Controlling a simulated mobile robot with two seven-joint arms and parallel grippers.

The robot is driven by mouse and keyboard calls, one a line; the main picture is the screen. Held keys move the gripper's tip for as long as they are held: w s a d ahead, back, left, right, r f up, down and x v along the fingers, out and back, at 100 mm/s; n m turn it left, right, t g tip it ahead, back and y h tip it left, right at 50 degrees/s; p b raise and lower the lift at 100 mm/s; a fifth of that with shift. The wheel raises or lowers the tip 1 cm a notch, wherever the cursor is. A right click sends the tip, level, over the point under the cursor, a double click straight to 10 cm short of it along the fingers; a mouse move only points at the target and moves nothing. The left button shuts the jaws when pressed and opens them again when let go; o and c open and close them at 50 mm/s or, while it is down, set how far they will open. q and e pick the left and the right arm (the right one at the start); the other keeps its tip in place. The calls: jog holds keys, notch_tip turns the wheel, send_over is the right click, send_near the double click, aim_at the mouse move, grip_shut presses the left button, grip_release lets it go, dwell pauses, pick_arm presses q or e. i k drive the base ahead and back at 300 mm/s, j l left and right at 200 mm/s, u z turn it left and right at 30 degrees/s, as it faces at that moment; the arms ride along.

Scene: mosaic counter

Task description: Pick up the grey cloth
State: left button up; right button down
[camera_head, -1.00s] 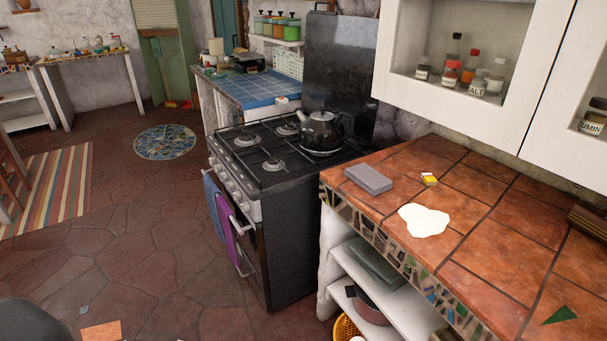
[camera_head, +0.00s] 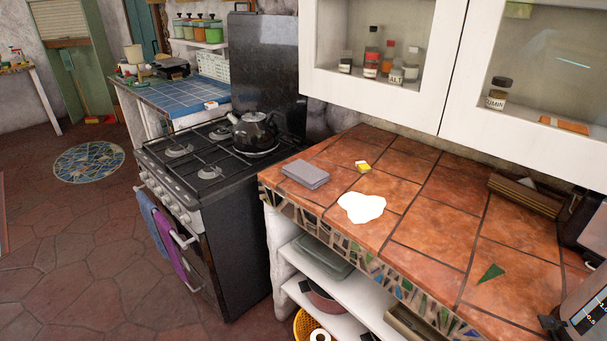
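A grey cloth (camera_head: 306,174), folded into a flat rectangle, lies on the orange tiled counter (camera_head: 410,231) near its left end, close to the stove. A white puddle-like patch (camera_head: 361,207) lies on the counter just right of and in front of the cloth. Neither of my grippers shows in the view.
A black stove (camera_head: 210,170) with a dark kettle (camera_head: 254,131) stands left of the counter. A small yellow box (camera_head: 362,166), a green shard (camera_head: 490,273) and a wooden holder (camera_head: 526,194) are on the counter. White wall cabinets (camera_head: 470,116) overhang its back. Open floor lies left.

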aim_at(311, 177)
jog(key=i+j, duration=0.15)
jog(key=j, duration=0.25)
jog(key=i+j+z, duration=0.15)
jog(key=j, duration=0.25)
jog(key=i+j, duration=0.15)
jog(key=j, duration=0.3)
jog(key=i+j+z, duration=0.1)
jog(key=j, duration=0.3)
jog(key=i+j+z, duration=0.1)
jog(key=j, duration=0.35)
jog(key=i+j, duration=0.2)
jog(key=j, duration=0.25)
jog(key=z, duration=0.05)
